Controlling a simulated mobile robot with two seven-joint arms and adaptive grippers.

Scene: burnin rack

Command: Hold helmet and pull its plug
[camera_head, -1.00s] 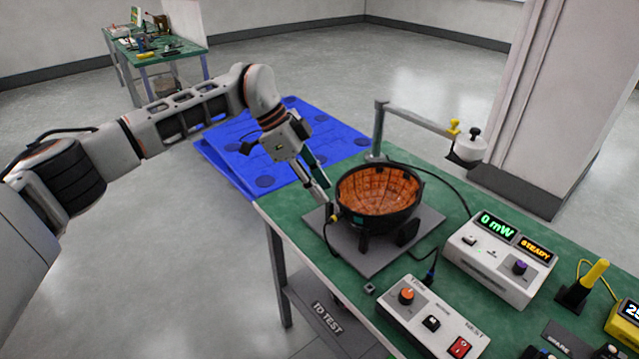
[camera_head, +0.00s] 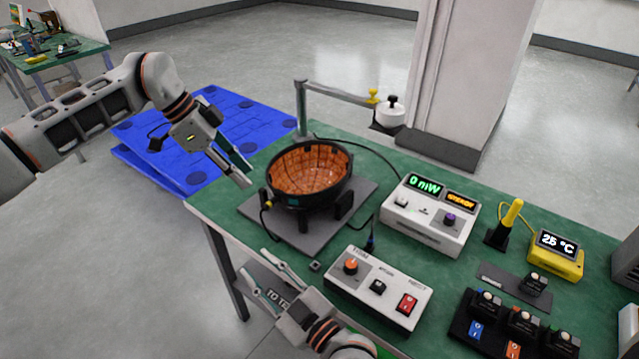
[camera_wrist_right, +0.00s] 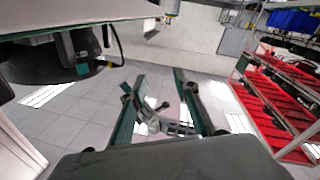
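The helmet (camera_head: 310,173), a black bowl with a copper-coloured lining, sits open side up on a grey plate (camera_head: 290,232). A yellow connector (camera_head: 268,204) with a black cable is at its left side. Another cable runs from its right to a dark blue plug (camera_head: 371,244) behind the white control box (camera_head: 345,285). I cannot tell which is the helmet's plug. My left gripper (camera_head: 247,177) is open and empty, just left of the helmet rim. My right gripper (camera_head: 267,264) is open and empty in front of the plate; its spread fingers show in the right wrist view (camera_wrist_right: 155,85).
A meter box (camera_head: 430,215) reads 0 mW. A post with an arm (camera_head: 335,92) stands behind the helmet. A yellow probe (camera_head: 510,215), a 25 °C display (camera_head: 557,252) and a switch block (camera_head: 510,325) are at the right. A blue pallet (camera_head: 165,170) lies behind left.

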